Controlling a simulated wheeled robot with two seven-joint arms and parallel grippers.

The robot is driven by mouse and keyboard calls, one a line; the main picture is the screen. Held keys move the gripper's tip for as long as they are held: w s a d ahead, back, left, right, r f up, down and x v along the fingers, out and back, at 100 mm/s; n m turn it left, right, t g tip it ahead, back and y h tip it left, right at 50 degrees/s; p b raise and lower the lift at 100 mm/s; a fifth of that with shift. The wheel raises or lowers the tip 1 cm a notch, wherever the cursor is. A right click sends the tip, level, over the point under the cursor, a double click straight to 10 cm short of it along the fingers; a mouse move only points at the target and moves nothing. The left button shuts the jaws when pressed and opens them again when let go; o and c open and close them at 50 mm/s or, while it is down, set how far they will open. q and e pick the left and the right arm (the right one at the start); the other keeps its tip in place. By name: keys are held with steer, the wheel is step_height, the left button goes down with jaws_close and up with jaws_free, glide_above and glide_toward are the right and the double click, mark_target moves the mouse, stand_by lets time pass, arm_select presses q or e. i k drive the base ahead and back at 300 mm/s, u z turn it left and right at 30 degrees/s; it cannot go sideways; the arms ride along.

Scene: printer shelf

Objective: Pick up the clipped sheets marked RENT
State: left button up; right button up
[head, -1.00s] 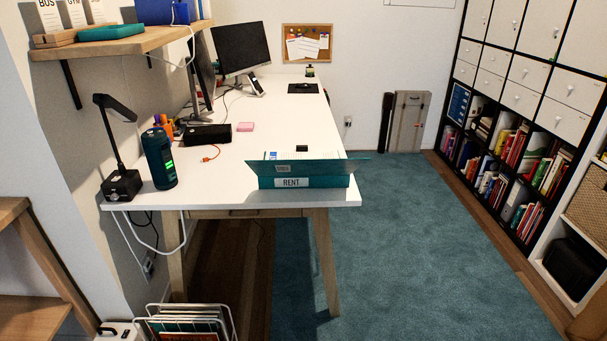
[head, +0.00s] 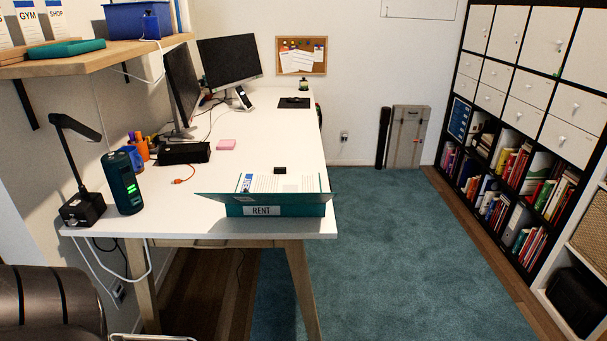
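A teal open holder (head: 300,209) with a white label reading RENT stands at the front right edge of the white desk. White printed sheets (head: 285,183) show above its front wall, with a blue mark near their left end. A small black object (head: 280,170), perhaps a clip, shows just behind the sheets' upper edge. I cannot tell whether it grips them. The lower part of the sheets is hidden by the holder's front. Neither of my grippers is in view.
On the desk (head: 180,208) stand a dark bottle (head: 122,183) with green lights, a black lamp (head: 82,207) and a black box (head: 184,153). A shelf (head: 110,58) juts out at upper left. Teal carpet right of the desk is clear.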

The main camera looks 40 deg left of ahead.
mark_target(278, 181)
steer(key=i, duration=4.1)
steer(key=u, duration=3.35)
